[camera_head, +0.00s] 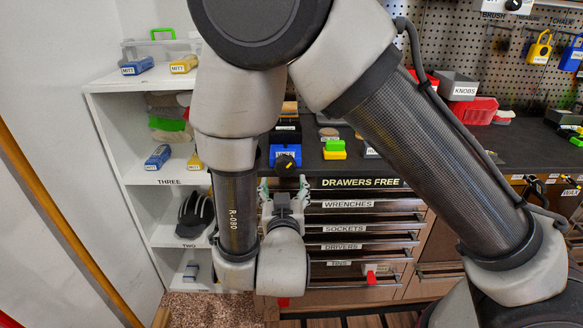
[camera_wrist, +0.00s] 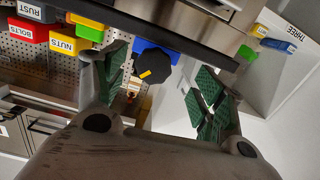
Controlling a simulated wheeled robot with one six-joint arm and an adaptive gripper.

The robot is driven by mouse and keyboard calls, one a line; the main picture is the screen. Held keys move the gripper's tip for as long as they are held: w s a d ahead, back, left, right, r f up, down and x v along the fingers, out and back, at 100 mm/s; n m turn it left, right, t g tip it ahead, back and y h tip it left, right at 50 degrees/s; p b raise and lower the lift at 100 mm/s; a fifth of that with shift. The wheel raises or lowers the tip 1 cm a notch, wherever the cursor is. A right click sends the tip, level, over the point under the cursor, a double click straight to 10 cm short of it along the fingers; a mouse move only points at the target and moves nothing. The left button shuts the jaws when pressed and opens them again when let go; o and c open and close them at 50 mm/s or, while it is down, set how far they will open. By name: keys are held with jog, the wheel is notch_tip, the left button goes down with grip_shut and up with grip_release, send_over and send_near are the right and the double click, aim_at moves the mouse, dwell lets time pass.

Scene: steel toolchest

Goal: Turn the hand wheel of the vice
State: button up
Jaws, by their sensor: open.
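The vice is a blue block (camera_head: 284,151) at the front edge of the dark bench top. Its hand wheel (camera_head: 288,161) is a black knob with a yellow mark, facing me. In the wrist view the black wheel (camera_wrist: 154,68) shows in front of the blue vice body (camera_wrist: 150,45), its yellow mark tilted. My gripper (camera_head: 284,184) is open, just below the wheel in the head view. In the wrist view its green-padded fingers stand apart, one to each side of the wheel, with visible gaps. No contact with the wheel shows.
The drawer chest (camera_head: 360,219) with labelled handles is below the bench. White shelves (camera_head: 177,178) with small boxes stand at left. A yellow-and-green block (camera_head: 334,150) sits right of the vice. My arm hides part of the bench.

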aim_at(285, 167)
jog(key=shift+t, duration=0.4)
jog(key=w, duration=0.2)
jog(key=w+r, duration=0.1)
jog(key=w, duration=0.5)
jog(key=shift+d+r, duration=0.2)
jog(key=shift+r, duration=0.2)
jog(key=c, duration=1)
